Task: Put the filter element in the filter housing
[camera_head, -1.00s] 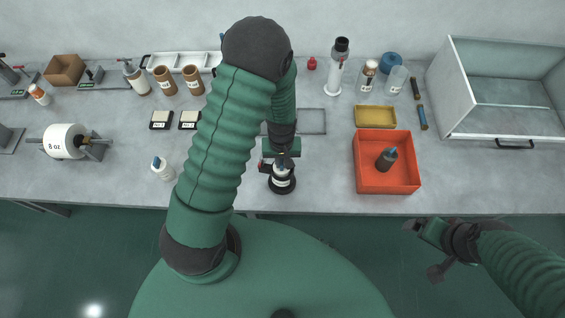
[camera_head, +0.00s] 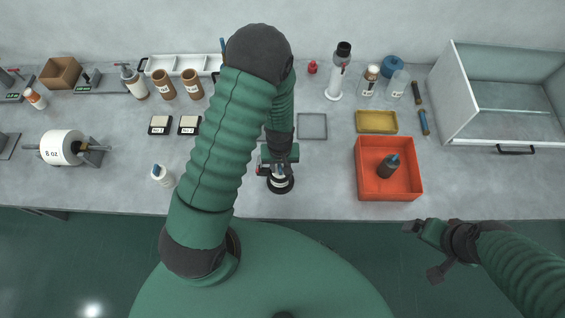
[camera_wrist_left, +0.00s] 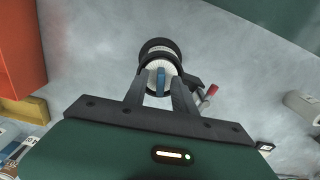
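The filter housing (camera_head: 281,186) is a round black ring-like base near the front edge of the bench, with a small red-handled part (camera_wrist_left: 209,92) beside it. A white round piece with a blue tab (camera_wrist_left: 160,80), which looks like the filter element, shows within the black ring; how deep it sits I cannot tell. My left gripper (camera_wrist_left: 160,76) is directly above, its two fingers on either side of the blue tab with small gaps showing. The left gripper also shows in the head view (camera_head: 279,170). My right gripper (camera_head: 425,250) is off the front of the bench, its fingers apart and empty.
A yellow tray (camera_head: 376,121) and a grey tray (camera_head: 312,126) lie behind. The bench between the bottle and the housing looks clear.

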